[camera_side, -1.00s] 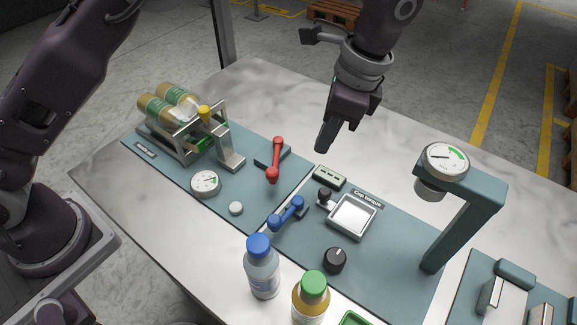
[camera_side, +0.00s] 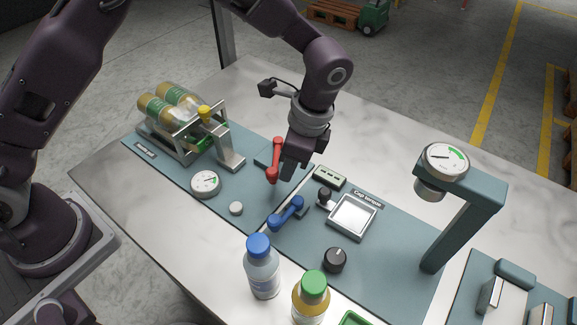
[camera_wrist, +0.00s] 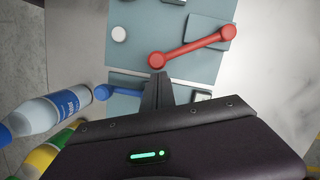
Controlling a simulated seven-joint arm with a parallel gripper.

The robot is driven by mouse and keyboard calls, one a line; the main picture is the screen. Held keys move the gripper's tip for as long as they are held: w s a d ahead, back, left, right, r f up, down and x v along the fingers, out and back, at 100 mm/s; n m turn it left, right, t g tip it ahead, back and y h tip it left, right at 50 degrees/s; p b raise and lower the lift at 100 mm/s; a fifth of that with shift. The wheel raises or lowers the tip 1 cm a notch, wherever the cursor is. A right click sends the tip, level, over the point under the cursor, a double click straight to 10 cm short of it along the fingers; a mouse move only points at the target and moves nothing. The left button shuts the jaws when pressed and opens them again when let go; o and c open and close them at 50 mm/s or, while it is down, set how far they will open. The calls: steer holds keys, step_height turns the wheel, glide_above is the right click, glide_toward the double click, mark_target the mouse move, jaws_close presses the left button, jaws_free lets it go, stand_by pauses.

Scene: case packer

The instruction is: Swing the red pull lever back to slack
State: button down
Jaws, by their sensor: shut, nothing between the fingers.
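The red pull lever (camera_side: 274,161) stands on the blue-grey panel, its arm running from a pivot at the back to a round knob at the front. In the wrist view the red lever (camera_wrist: 192,47) lies slanted across the top, knob at the lower left. My gripper (camera_side: 288,172) is shut and empty, just right of the lever's knob in the side view. In the wrist view my fingertips (camera_wrist: 158,78) are just below the knob; I cannot tell whether they touch it.
A blue lever (camera_side: 287,213) sits in front of my gripper. A small display box (camera_side: 330,178) and a scale plate (camera_side: 352,217) are to the right. A bottle rack (camera_side: 181,150) stands left, and a blue-capped bottle (camera_side: 262,275) and a green-capped bottle (camera_side: 311,303) stand in front.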

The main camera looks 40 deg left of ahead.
steer(key=shift+s+a+m, duration=0.65)
steer(key=shift+m, duration=0.15)
steer(key=shift+s+a+m+t, duration=0.4)
steer(key=shift+s+a+m, duration=0.3)
steer(key=shift+a+m, duration=0.35)
steer(key=shift+s+a+m+t, duration=0.15)
steer(key=shift+s+a+m, duration=0.1)
steer(key=shift+a+m, duration=0.45)
steer(key=shift+s+a+m+t, duration=0.15)
steer(key=shift+s+a+m, duration=0.1)
steer(key=shift+a+m, duration=0.45)
steer(key=shift+s+a+m, duration=0.1)
steer(key=shift+a+m, duration=0.15)
steer(key=shift+a, duration=0.25)
